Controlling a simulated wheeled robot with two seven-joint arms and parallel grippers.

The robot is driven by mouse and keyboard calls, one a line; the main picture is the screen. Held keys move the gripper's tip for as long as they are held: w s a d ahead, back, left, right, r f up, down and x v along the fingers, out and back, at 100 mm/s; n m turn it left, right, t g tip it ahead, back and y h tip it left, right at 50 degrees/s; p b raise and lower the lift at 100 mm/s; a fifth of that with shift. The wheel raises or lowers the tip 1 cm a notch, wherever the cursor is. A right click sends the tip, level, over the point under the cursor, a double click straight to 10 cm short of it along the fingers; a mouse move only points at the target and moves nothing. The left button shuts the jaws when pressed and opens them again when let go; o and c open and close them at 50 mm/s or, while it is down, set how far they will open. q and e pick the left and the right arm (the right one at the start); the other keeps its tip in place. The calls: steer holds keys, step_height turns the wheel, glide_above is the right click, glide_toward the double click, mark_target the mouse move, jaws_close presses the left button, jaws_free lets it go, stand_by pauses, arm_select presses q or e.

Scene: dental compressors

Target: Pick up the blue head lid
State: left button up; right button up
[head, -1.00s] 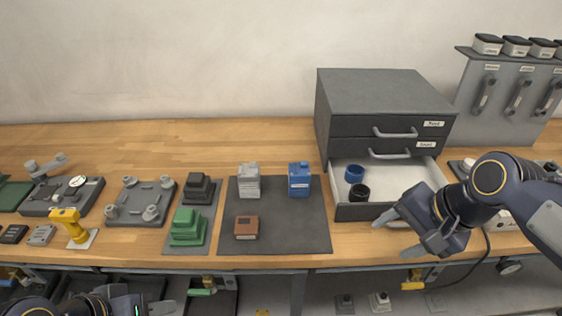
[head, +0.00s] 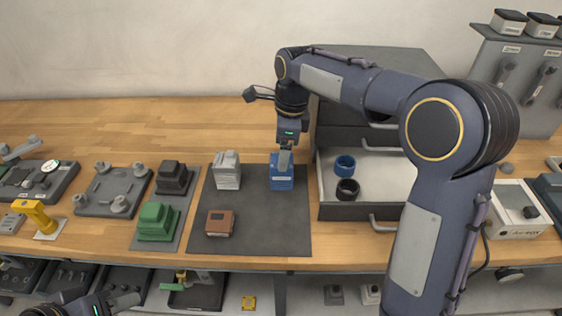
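The blue head lid (head: 282,180) is a blue box-like block at the back right of the dark grey mat (head: 262,233). My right arm reaches across from the right. Its gripper (head: 285,160) points down over the blue head lid, and a grey finger overlaps its top. The gripper is seen edge-on, so its opening and any contact are unclear. My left gripper (head: 126,298) is low at the bottom left, below the table's front edge, apart from the lid. Its fingers look apart and empty.
A grey block (head: 227,172) and a brown box (head: 219,223) share the mat. Green (head: 157,220) and black (head: 173,178) blocks stand left. The open drawer (head: 389,209) holds a blue ring (head: 345,164) and a black ring (head: 348,189). My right arm hides part of the cabinet.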

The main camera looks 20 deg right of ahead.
step_height(320, 180, down, 3)
steer(key=shift+f, duration=0.15)
steer(key=shift+c, duration=0.2)
steer(key=shift+w, duration=0.1)
steer(key=c, duration=1.1)
